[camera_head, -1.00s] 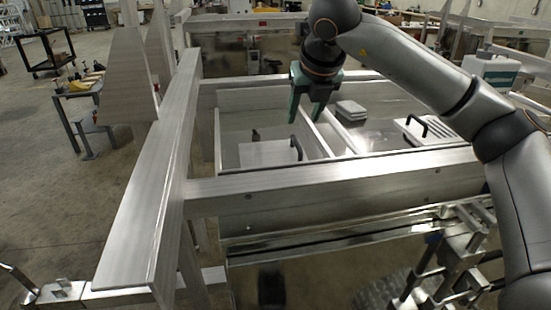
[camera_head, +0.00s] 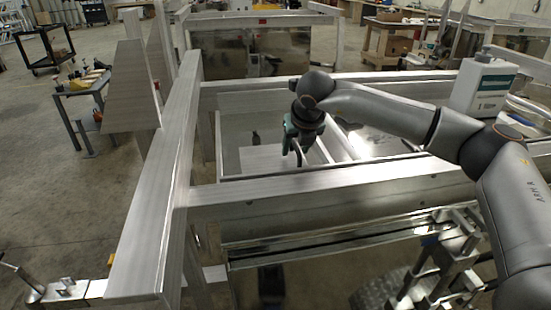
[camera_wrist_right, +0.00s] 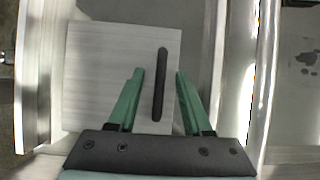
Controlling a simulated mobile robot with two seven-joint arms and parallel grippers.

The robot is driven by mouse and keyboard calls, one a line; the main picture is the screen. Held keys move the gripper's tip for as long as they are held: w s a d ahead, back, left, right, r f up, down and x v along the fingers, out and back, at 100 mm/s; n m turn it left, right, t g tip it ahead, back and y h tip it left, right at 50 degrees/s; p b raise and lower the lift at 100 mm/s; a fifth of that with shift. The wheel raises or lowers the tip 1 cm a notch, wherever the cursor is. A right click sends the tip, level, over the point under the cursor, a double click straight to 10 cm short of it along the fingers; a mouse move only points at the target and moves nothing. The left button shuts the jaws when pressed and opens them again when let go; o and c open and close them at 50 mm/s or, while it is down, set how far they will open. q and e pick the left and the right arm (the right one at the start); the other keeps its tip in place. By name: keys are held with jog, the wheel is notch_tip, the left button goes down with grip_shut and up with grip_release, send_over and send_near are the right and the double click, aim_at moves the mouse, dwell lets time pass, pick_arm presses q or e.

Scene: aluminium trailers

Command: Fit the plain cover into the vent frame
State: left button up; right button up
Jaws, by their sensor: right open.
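The plain cover (camera_head: 262,158) is a flat pale plate with a black bar handle, lying in the left compartment of the aluminium trailer. In the right wrist view the plain cover (camera_wrist_right: 100,75) is below my right gripper (camera_wrist_right: 159,73). Its handle (camera_wrist_right: 160,85) stands between the two green fingers, which are open and apart; the right finger is nearer to it. In the head view my right gripper (camera_head: 292,150) reaches down into this compartment and hides part of the cover and handle. I cannot make out the vent frame for certain. My left gripper is not in view.
Aluminium rails (camera_head: 330,188) run along the front and left of the compartments. A divider (camera_head: 328,150) stands right of the gripper. My arm crosses the right compartment. A small dark object (camera_head: 256,137) stands behind the cover. A white and green container (camera_head: 482,85) is at right.

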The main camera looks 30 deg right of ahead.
jog(key=shift+f, duration=0.1)
jog(key=shift+c, duration=0.2)
grip_shut()
dwell(1.2)
